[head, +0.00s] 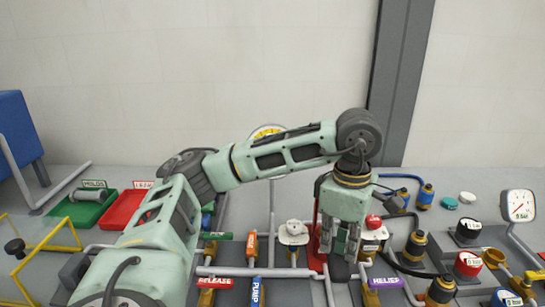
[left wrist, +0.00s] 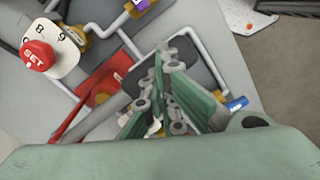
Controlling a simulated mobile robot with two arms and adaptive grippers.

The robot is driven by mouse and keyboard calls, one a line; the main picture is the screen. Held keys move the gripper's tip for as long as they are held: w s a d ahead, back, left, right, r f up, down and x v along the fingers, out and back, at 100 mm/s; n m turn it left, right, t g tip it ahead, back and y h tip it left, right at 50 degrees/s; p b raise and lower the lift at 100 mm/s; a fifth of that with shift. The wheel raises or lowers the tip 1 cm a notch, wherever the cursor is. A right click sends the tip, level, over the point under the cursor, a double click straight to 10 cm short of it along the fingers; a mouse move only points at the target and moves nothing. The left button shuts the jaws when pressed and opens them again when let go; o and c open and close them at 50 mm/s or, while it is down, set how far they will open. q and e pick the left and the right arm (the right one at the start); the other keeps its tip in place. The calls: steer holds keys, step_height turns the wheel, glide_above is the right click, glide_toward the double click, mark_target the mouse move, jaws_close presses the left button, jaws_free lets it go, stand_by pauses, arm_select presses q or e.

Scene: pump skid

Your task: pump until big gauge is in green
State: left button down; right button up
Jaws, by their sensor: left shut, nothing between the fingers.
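My left gripper (head: 338,258) points down over the pipework in the head view, with its fingers together and empty. It also shows in the left wrist view (left wrist: 165,95), above a dark block. A red upright part (head: 317,232) stands just left of it, and a red bracket (left wrist: 95,92) shows in the left wrist view; I cannot tell whether the fingers touch it. A blue PUMP label (head: 257,291) lies at the front. A round gauge with a yellow rim (head: 267,131) is mostly hidden behind my left arm, its reading not visible. My right gripper is not in view.
A smaller gauge (head: 518,206) stands at the right. A red SET knob (left wrist: 38,55) sits on a numbered white dial. RELEASE (head: 215,283) and RELIEF (head: 385,283) labels lie at the front. Green (head: 88,212) and red (head: 122,210) trays are at the left.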

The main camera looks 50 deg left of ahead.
arm_select(q)
step_height(320, 180, up, 9)
steer(key=p, duration=0.6)
steer(key=shift+r, duration=0.2)
steer(key=shift+f, duration=0.1)
stand_by(0.4)
step_height(320, 180, down, 9)
steer(key=b, duration=0.7)
steer(key=shift+f, duration=0.15)
step_height(320, 180, up, 10)
steer(key=p, duration=0.8)
steer(key=shift+f, duration=0.25)
